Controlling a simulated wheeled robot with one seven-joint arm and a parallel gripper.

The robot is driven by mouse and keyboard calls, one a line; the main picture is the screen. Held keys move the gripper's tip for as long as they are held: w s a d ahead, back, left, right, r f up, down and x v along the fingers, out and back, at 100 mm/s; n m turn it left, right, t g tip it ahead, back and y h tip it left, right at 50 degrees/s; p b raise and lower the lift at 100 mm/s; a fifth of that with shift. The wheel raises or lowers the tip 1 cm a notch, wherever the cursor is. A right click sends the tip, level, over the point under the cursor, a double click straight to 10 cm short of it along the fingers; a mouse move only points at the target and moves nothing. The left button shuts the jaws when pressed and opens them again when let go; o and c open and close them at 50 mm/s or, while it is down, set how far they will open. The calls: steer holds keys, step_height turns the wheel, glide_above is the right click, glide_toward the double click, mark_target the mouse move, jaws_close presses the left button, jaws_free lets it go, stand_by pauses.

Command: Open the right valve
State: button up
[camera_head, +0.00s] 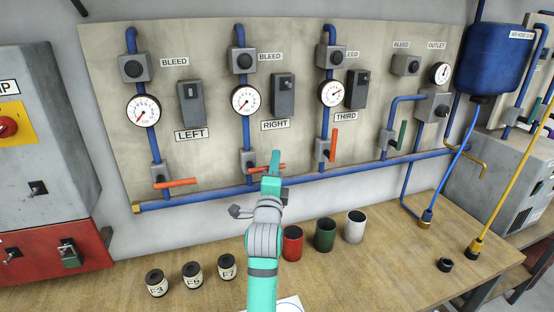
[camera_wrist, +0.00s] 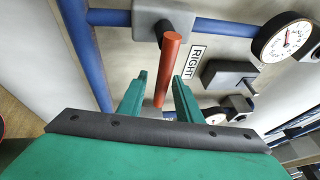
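The right valve's orange-red lever (camera_head: 259,167) sticks out roughly level to the right from its grey valve body (camera_head: 248,160), below the RIGHT label (camera_head: 275,125). My gripper (camera_head: 275,160) is in front of the lever and covers part of it in the head view. In the wrist view the lever (camera_wrist: 170,60) runs between the two teal fingers of my gripper (camera_wrist: 160,82). The fingers stand apart, with a gap visible on each side of the lever. The RIGHT label (camera_wrist: 197,62) shows beside it.
The left valve's lever (camera_head: 175,183) lies level; the third valve's lever (camera_head: 334,144) points upward. A blue pipe (camera_head: 310,178) runs below the valves. The wooden bench (camera_head: 350,275) holds red, green and white cups and several small labelled pots.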

steer(key=shift+x, duration=1.45)
steer(key=shift+s, duration=0.1)
jaws_close()
steer(key=shift+a, duration=0.1)
